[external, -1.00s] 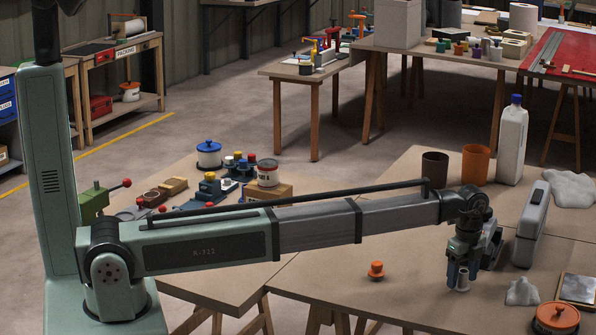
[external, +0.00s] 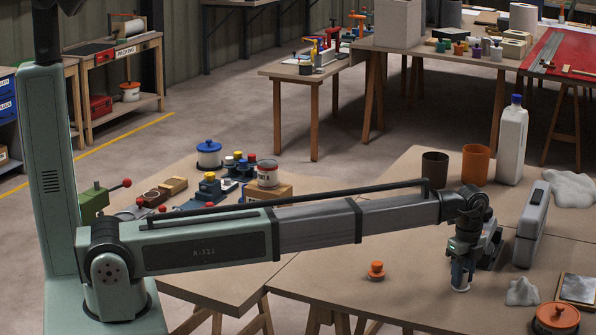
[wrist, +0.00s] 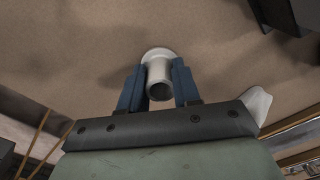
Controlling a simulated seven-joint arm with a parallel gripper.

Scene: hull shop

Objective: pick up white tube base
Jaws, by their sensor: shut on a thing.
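The white tube base (external: 461,284) is a short white tube with a wider round foot, near the front of the right table. It also shows in the wrist view (wrist: 158,82), with its open end towards the camera and its flange beyond. My gripper (external: 463,272) points down over it. In the wrist view the two blue fingers (wrist: 158,88) are shut on the tube, one on each side. The base seems upright; I cannot tell whether its foot touches the table.
A grey case (external: 531,225) stands just right of my gripper, with a crumpled white cloth (external: 523,292) in front of it. An orange knob-like piece (external: 376,271) lies to the left, and an orange lidded disc (external: 557,319) lies front right. The table between the orange piece and my gripper is clear.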

